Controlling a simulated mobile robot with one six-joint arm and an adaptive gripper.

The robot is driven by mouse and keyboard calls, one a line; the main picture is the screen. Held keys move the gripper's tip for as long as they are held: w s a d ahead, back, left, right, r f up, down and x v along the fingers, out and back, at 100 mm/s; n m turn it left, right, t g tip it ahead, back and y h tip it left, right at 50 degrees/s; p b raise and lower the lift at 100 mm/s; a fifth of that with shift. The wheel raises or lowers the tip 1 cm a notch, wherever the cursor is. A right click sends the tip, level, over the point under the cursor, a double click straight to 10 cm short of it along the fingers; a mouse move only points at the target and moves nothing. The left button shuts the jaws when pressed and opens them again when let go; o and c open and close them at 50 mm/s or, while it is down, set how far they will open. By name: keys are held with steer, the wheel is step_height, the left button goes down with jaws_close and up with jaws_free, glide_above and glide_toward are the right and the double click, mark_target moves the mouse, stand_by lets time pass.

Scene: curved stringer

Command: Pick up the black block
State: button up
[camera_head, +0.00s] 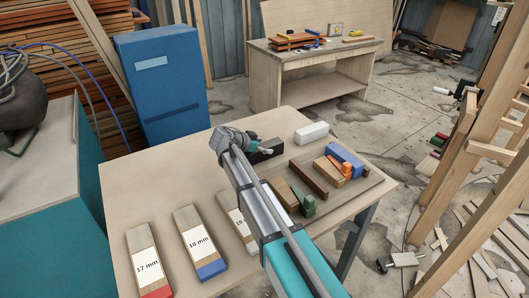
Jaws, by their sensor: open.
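The black block (272,145) lies on the wooden table (160,170) in the head camera view, left of the white block. My gripper (265,150) is right at it, with the fingers overlapping the block in the picture. The gripper is open. The arm and gripper hide part of the block. I cannot tell whether the fingers touch it or are just above or in front of it.
A white block (311,133) stands to the right. Brown, green, orange and blue pieces, including a blue block (345,158), lie nearby. Labelled boards, including one marked 18 mm (199,243), lie in front. The table's left part is clear. A blue cabinet (165,85) stands behind.

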steer(key=c, duration=1.3)
steer(key=shift+r, duration=0.15)
steer(key=shift+c, duration=0.2)
step_height(320, 180, up, 2)
steer(key=shift+r+p, duration=0.1)
steer(key=shift+p, duration=1.15)
steer(key=s+d+r+p, duration=0.2)
steer(key=s+r+p, duration=0.8)
steer(key=s, duration=0.3)
steer(key=shift+s+d+r, duration=0.2)
steer(key=shift+s+r, duration=0.05)
steer(key=shift+s, duration=0.15)
